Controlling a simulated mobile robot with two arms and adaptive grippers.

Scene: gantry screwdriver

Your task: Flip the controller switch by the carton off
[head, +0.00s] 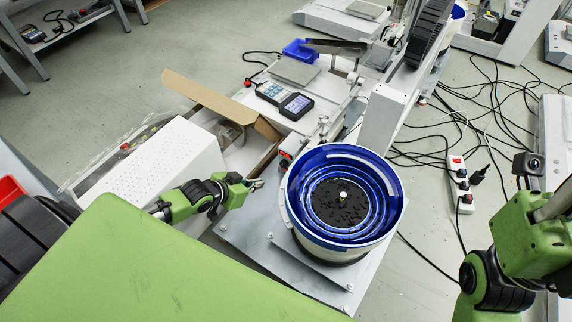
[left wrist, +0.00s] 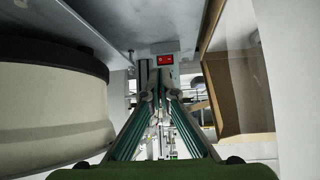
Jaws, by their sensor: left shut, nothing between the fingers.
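The controller's red switch (left wrist: 165,60) sits on a small metal face straight ahead of the fingers in the left wrist view. In the head view the controller (head: 284,160) is a small dark and red spot between the carton and the blue bowl. The open carton (head: 267,128) lies left of it, and its brown wall (left wrist: 246,88) shows at the right of the left wrist view. My left gripper (head: 257,184) is shut and empty, low beside the bowl and short of the controller. Its fingers (left wrist: 161,94) point at the switch. The switch's position is too small to read.
The blue bowl feeder (head: 394,215) stands close right of my left gripper on a metal plate (head: 262,252). A white perforated box (head: 155,160) is to the left. Behind are a handheld meter (head: 284,99) and a blue bin (head: 301,51). Cables and a power strip (head: 460,185) lie right.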

